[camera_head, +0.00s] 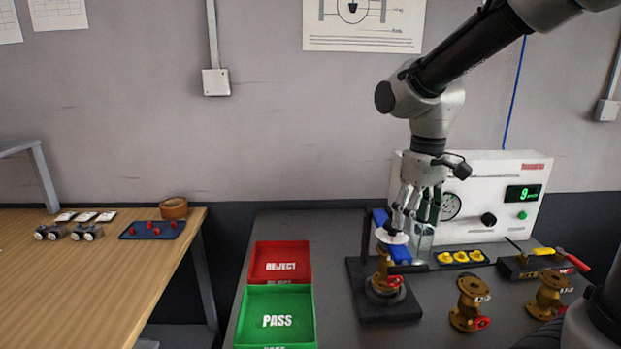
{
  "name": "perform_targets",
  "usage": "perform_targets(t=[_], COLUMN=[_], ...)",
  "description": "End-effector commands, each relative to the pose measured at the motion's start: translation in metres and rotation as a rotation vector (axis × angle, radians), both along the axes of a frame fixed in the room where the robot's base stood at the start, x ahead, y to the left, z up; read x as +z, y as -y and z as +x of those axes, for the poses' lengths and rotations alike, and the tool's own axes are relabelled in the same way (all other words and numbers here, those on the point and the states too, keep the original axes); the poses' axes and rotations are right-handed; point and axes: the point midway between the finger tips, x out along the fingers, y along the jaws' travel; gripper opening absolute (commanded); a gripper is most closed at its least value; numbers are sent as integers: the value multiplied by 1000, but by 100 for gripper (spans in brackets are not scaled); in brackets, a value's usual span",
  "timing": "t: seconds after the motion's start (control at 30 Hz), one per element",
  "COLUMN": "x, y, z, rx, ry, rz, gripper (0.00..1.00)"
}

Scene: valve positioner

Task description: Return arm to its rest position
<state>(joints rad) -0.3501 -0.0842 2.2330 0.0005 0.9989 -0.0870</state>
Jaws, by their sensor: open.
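My gripper (404,222) is at the lower end of my arm, which reaches in from the upper right. It points down and is open, just above a brass valve (383,268) with a pale disc on top. That valve stands upright on a black test stand (402,306) with a blue part (379,217) beside the fingers. The fingers overlap the stand in this view, so I cannot tell whether they touch anything.
A white test panel (510,205) with a green display reading 9 stands behind. Two brass valves (468,303) (547,295) are at the right. A red REJECT tray (305,262) and green PASS tray (310,320) lie left. A wooden table (90,290) is farther left.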

Motion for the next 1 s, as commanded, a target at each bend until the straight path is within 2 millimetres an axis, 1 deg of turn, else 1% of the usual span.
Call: perform_targets(t=[0.03, 0.17, 0.2, 0.3, 0.4, 0.5, 0.63, 1.0], x=[7, 20, 24, 30, 36, 45, 54, 54], y=[15, 53, 64, 87, 103, 112, 120, 121], z=[-16, -60, -74, -105, -127, -138, -143, -143], rx=[-44, -173, -211, -297, -356, -398, -431, -436], ry=[24, 101, 129, 206, 275, 334, 378, 375], rz=[9, 35, 44, 62, 74, 83, 86, 84], gripper=[55, 55, 55, 55, 55, 55, 55, 55])
